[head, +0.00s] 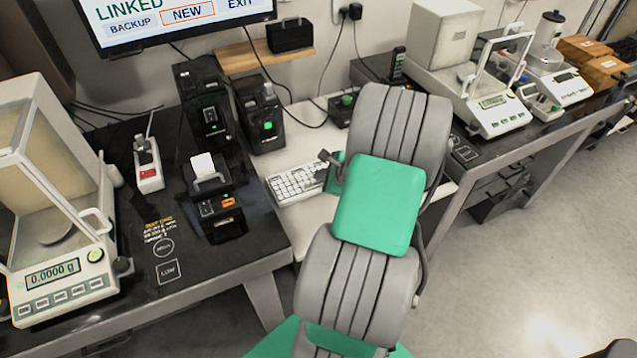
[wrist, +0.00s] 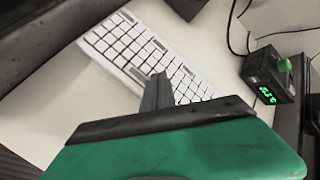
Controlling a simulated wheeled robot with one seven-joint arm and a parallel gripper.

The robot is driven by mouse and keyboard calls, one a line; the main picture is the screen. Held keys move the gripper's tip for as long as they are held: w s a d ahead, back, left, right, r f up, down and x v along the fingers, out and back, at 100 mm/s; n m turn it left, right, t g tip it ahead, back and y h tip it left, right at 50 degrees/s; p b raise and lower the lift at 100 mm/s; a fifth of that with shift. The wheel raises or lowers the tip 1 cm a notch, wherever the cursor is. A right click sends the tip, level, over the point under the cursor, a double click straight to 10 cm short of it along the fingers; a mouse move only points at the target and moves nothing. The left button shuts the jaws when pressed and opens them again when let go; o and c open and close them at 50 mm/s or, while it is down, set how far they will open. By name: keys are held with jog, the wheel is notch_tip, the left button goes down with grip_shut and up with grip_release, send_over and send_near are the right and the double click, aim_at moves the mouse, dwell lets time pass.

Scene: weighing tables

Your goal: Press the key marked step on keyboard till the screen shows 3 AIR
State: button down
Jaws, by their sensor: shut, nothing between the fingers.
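The white keyboard (head: 297,182) lies on the white table at the middle, partly hidden by my arm; it also shows in the wrist view (wrist: 118,45). Its key markings are too small to read, so I cannot pick out the step key. My gripper (head: 326,156) is shut and empty. In the wrist view its fingertips (wrist: 160,78) show over the keyboard's near side; I cannot tell whether they touch a key. The monitor screen (head: 175,18), cut off at the top, reads LINKED, with BACKUP, NEW and EXIT below; NEW is outlined in orange.
A black box (wrist: 262,72) with a green knob and small green readout stands right of the keyboard; the readout is not legible. Black devices (head: 205,105) stand left of it. A balance (head: 60,275) reading 0.0000 g is at far left; another balance (head: 495,110) is at right.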

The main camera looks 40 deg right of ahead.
jog(key=shift+f, duration=0.35)
jog(key=shift+f+b, duration=0.3)
jog(key=shift+f, duration=0.1)
dwell(0.4)
jog(key=shift+r+p, duration=0.8)
jog(key=shift+r, duration=0.1)
notch_tip(320, 180, up, 5)
jog(key=p, duration=0.4)
dwell(0.6)
